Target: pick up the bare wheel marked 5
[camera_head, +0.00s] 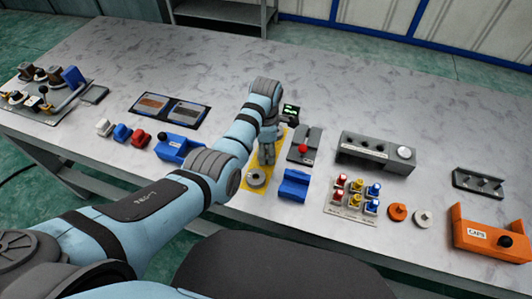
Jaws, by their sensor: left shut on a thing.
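My left gripper (266,159) points down over the yellow mat (249,188), its jaws shut at the far edge of a small grey wheel (256,179). The wheel is round with a darker centre and appears to lie flat on or just above the mat; I cannot tell which. Its number is too small to read, and the jaws' contact is partly hidden. My right gripper is not in view.
A blue block (294,186) stands right of the mat, near a grey plate with a red knob (303,148). Farther right are a rack of coloured parts (352,198), an orange disc (397,212), a white disc (422,218) and an orange bin (490,240).

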